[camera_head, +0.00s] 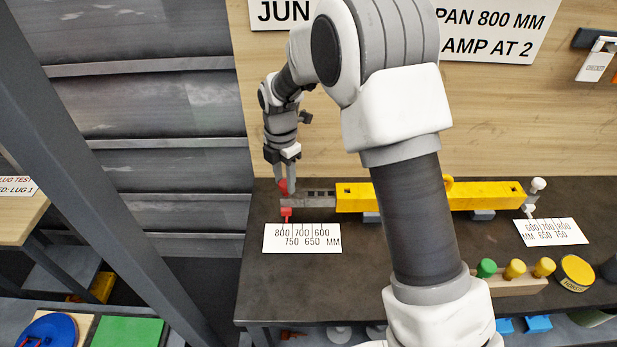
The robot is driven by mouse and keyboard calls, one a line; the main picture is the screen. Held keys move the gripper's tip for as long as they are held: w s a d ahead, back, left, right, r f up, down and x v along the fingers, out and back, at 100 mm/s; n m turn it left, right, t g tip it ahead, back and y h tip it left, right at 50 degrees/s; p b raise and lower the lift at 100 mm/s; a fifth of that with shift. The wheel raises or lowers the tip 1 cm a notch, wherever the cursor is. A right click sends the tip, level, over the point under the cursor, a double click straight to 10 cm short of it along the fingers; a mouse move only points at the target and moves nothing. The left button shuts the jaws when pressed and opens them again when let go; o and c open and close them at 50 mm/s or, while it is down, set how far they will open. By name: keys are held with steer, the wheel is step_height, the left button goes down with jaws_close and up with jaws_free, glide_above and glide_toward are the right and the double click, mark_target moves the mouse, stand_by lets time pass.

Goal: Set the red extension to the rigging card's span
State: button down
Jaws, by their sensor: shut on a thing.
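My gripper (285,188) points down at the left end of the yellow spreader beam (352,197). It is shut on the red extension (283,187), a red end piece on a grey inner bar (308,197) that sticks out of the beam's left end. A red pointer (286,214) hangs at the 800 end of the left scale card (303,238), which reads 800, 750, 700, 650, 600 MM. The rigging card (495,25) on the wall is partly hidden by my arm; "PAN 800 MM" and "AMP AT 2" are legible.
At the beam's right end is a white end piece (537,187) over a second scale card (551,232). Green and yellow knobs stand in a wooden block (515,280) near the front right. The bench (310,285) is clear at its front left.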

steer(key=shift+a+r, duration=0.1)
steer(key=shift+a, duration=0.55)
steer(key=shift+c, duration=2.3)
jaws_free()
steer(key=shift+d, duration=0.1)
step_height(320, 180, up, 17)
steer(key=shift+r+p, duration=0.2)
steer(key=shift+p, duration=0.2)
